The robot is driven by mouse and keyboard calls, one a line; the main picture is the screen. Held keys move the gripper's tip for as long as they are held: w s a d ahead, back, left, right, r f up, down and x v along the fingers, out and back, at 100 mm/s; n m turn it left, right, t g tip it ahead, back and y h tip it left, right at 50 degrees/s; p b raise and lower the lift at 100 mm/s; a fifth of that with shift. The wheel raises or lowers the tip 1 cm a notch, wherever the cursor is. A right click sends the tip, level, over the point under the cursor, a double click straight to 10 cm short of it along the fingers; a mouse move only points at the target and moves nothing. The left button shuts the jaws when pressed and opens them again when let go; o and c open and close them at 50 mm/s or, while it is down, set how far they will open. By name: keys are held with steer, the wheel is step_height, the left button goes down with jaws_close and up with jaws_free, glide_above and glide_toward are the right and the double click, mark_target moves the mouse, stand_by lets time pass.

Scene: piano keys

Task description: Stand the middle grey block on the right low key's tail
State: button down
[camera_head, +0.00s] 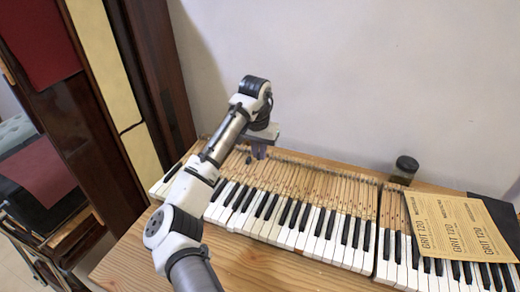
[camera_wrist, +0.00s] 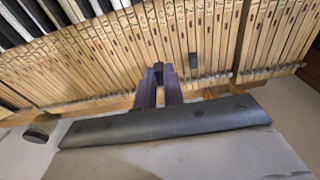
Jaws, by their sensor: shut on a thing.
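My gripper (camera_wrist: 159,80) is shut on a small dark grey block (camera_wrist: 158,68), held between the purple fingertips over the wooden key tails. Much of the block is hidden by the fingers. Whether it touches a key tail I cannot tell. A second dark grey block (camera_wrist: 193,62) stands on the key tails just right of my fingers in the wrist view. In the head view my gripper (camera_head: 259,152) is over the back of the left part of the keyboard (camera_head: 300,183). Which key is the right low key I cannot make out.
A dark round weight (camera_head: 405,167) stands behind the keys; it also shows in the wrist view (camera_wrist: 36,135). Sandpaper sheets (camera_head: 455,225) lie over the right keys. The wall (camera_head: 350,80) rises close behind. Bare wooden table (camera_head: 245,262) lies in front.

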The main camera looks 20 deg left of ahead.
mark_target(259, 160)
steer(key=shift+f+b, duration=1.65)
steer(key=shift+f, duration=1.1)
steer(key=shift+p, duration=1.45)
steer(key=shift+f, duration=0.35)
stand_by(0.4)
steer(key=c, duration=1.8)
jaws_free()
steer(key=shift+c, duration=0.2)
